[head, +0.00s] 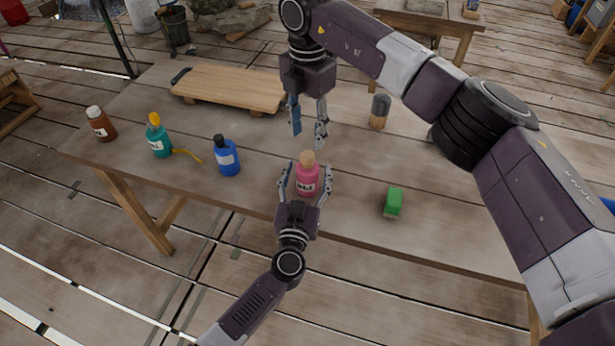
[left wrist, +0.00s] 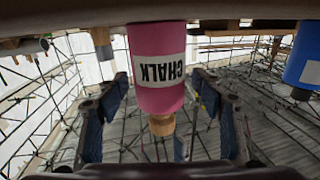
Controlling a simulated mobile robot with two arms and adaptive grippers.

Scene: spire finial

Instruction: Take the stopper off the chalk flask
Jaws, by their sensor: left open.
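The pink chalk flask (head: 307,182) stands upright near the front edge of the table, with its tan stopper (head: 307,158) in its neck. In the left wrist view the flask (left wrist: 157,85) appears upside down with its CHALK label readable, and the stopper (left wrist: 162,124) points down. My left gripper (head: 306,177) is open, with one finger on each side of the flask; gaps show between flask and fingers in the wrist view. My right gripper (head: 309,138) is open and empty, pointing down above the table behind the flask.
A blue bottle (head: 228,158), a teal bottle (head: 159,143) with a yellow top and a brown bottle (head: 102,126) stand to the left. A green block (head: 393,203) is to the right, a dark-topped jar (head: 379,112) behind. A wooden board (head: 228,90) lies at the back.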

